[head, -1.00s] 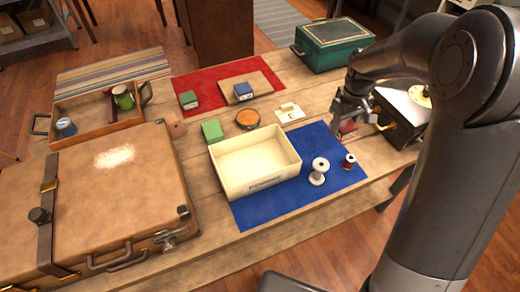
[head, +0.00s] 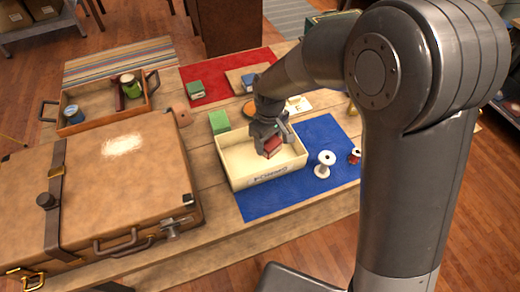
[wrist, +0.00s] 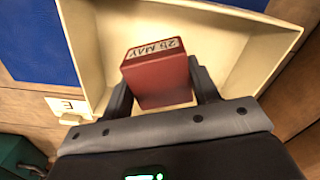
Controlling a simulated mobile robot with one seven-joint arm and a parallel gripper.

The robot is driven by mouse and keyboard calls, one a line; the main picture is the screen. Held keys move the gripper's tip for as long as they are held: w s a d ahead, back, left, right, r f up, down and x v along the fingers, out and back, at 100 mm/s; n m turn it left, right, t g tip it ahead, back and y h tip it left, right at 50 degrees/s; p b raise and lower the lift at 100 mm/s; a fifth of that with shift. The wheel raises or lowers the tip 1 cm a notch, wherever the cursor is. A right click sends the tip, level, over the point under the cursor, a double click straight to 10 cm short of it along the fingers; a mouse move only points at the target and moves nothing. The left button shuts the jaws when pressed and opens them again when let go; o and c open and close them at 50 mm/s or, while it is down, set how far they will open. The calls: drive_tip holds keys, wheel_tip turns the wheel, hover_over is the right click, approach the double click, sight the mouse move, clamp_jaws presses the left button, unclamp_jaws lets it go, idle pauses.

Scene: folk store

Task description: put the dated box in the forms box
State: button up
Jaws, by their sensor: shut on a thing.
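The dated box is a small red box (wrist: 161,75) with a pale label reading "25 MAY" in the wrist view. It also shows in the head view (head: 272,147). My gripper (head: 270,140) is shut on it, with one finger on each side. The forms box is a cream open-topped box (head: 236,165) on the table, with writing on its front wall. In the wrist view its pale walls (wrist: 245,22) surround the red box. The red box is over or within the forms box's opening; I cannot tell whether it touches the floor.
The forms box stands partly on a blue mat (head: 335,180) with a white spool (head: 323,164) and a red spool (head: 355,156). A green box (head: 219,121) stands behind it. A brown suitcase (head: 120,190) lies to the left.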

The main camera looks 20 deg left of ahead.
sight(260, 158)
drive_tip(key=shift+s+a+f, duration=0.1)
drive_tip(key=shift+a+f, duration=0.3)
drive_tip(key=shift+a, duration=0.25)
drive_tip(key=shift+s+a+f, duration=0.1)
drive_tip(key=shift+a+f, duration=0.3)
drive_tip(key=shift+a, duration=0.2)
drive_tip(key=shift+f, duration=1.95)
drive_tip(key=shift+f, duration=0.15)
drive_tip(key=o, duration=1)
wheel_tip(260, 158, up, 11)
drive_tip(key=shift+f, duration=0.1)
drive_tip(key=shift+r, duration=0.8)
